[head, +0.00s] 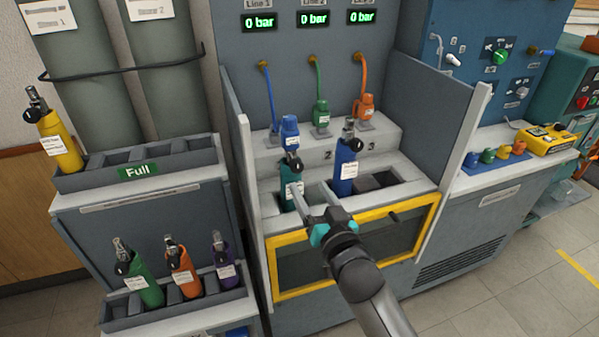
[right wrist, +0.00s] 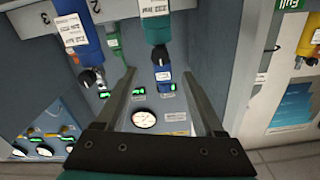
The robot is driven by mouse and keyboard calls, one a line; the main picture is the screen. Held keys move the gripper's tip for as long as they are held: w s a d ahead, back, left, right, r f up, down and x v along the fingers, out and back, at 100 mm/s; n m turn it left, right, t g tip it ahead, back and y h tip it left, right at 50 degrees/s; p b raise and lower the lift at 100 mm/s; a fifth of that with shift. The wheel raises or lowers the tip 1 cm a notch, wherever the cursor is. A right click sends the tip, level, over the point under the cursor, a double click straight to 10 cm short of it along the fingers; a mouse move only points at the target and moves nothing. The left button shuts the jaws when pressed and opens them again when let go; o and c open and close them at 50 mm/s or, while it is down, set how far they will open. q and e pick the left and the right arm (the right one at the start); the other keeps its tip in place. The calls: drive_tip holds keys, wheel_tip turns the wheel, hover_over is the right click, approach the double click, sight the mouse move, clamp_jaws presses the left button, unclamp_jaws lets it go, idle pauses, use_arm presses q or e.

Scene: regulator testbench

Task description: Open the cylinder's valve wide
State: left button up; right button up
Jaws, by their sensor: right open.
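A teal cylinder (head: 288,187) stands in the left slot of the bench, with a dark valve knob (head: 295,164) at its top. In the right wrist view, seen inverted, the teal cylinder (right wrist: 155,28) and its black knob (right wrist: 160,56) appear in line with the gap between my fingers. A blue cylinder (head: 347,172) stands in the slot to its right; it also shows in the right wrist view (right wrist: 70,22). My right gripper (head: 314,200) is open and empty, in front of the teal cylinder. I cannot tell whether it touches it. My left gripper is not in view.
The displays (head: 313,19) read 0 bar. Side panels and a yellow-framed front (head: 268,265) bound the bench. A rack (head: 205,160) with several cylinders stands left.

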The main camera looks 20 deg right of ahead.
sight(298, 168)
drive_tip(key=w+b, duration=0.1)
drive_tip(key=w, duration=0.5)
drive_tip(key=shift+a, duration=0.1)
drive_tip(key=shift+w, duration=0.7)
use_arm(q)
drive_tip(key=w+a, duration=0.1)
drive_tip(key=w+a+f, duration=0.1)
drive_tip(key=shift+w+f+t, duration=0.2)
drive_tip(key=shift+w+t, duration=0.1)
use_arm(e)
drive_tip(key=shift+w, duration=0.2)
drive_tip(key=shift+c, duration=0.2)
drive_tip(key=c, duration=0.4)
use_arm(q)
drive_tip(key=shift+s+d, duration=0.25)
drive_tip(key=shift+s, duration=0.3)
use_arm(e)
clamp_jaws()
